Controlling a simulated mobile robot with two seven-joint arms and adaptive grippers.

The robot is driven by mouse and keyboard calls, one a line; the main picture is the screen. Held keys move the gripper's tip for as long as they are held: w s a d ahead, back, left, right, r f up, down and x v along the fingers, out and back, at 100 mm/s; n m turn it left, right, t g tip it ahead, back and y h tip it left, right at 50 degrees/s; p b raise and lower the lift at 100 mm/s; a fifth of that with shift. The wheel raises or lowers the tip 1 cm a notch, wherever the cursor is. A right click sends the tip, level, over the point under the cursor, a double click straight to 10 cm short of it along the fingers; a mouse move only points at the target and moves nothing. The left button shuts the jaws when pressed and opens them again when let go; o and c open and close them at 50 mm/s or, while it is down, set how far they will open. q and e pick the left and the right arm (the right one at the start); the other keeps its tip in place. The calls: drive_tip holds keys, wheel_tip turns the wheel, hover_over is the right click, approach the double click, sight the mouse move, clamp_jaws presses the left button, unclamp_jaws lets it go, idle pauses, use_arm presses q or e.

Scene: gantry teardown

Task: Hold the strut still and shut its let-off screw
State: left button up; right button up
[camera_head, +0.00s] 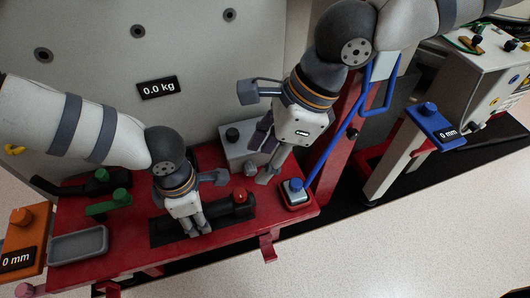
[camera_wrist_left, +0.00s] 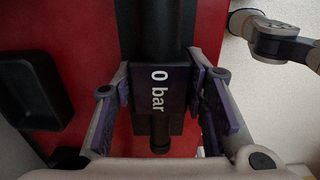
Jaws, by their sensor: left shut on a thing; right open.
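The black strut (camera_head: 222,212) lies on the red bench top and also shows in the left wrist view (camera_wrist_left: 146,24). Its block reads "0 bar" (camera_wrist_left: 158,92). My left gripper (camera_head: 196,229) is shut on this block, its purple pads at both sides. A red knob (camera_head: 240,197) stands at the strut's right end; I cannot tell for sure that it is the let-off screw. My right gripper (camera_head: 260,168) is open and empty, above and right of the red knob, apart from it.
A blue knob (camera_head: 296,184) stands at the bench's right corner. A grey tray (camera_head: 79,245) and green knob (camera_head: 121,195) are at left. A panel reads "0.0 kg" (camera_head: 158,87).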

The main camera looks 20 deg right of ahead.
use_arm(q)
drive_tip(key=o, duration=1.4)
